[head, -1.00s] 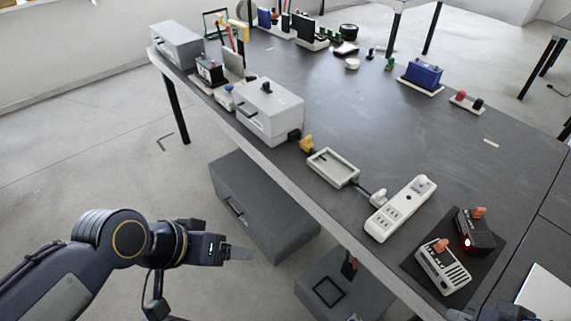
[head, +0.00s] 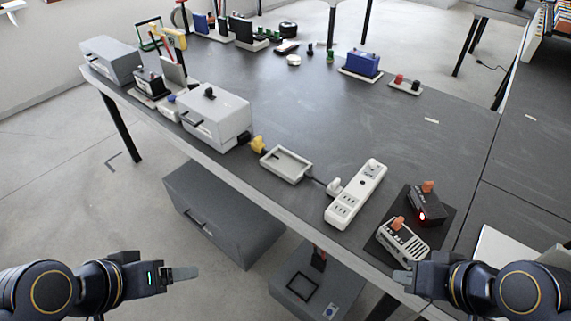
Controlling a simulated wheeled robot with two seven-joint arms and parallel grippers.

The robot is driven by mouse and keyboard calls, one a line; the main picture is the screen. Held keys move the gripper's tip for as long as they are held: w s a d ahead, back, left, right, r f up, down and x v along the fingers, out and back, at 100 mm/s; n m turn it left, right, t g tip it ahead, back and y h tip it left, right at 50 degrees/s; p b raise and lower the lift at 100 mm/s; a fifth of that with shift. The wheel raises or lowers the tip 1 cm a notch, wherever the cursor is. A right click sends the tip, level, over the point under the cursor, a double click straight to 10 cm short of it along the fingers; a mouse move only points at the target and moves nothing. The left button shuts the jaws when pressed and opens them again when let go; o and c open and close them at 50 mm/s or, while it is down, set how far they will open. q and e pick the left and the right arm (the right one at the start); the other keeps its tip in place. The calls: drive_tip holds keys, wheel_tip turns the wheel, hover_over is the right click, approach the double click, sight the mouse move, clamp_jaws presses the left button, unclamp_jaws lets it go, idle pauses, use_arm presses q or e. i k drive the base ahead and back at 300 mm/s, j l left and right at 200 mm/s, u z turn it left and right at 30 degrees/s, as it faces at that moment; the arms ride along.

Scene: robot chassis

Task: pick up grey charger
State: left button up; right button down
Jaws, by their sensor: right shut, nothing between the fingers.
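A light grey charger (head: 402,243) with dark vent slots and an orange clip on top sits on a black mat near the front edge of the table. A dark grey charger (head: 427,207) with an orange clip and a lit red lamp stands just behind it on the same mat. My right gripper (head: 402,277) is shut and empty, at the table's front edge, just nearer to me than the light grey charger. My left gripper (head: 184,273) is out over the floor, far left of the chargers; its fingers show edge-on, so their opening is unclear.
A white power strip (head: 343,209) lies left of the chargers, with a plug and a shallow grey tray (head: 287,165) beyond it. A large grey box (head: 215,118) stands farther left. Cabinets (head: 223,215) sit below the table edge. The middle of the table (head: 330,110) is clear.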

sight(403, 244)
drive_tip(key=k+l+u, duration=0.1)
drive_tip(key=l+u, duration=0.15)
drive_tip(key=l, duration=0.15)
drive_tip(key=k+l+u, duration=0.2)
drive_tip(key=l, duration=0.2)
drive_tip(key=k+l+u, duration=0.25)
drive_tip(key=i+l, duration=0.1)
drive_tip(key=l, duration=0.05)
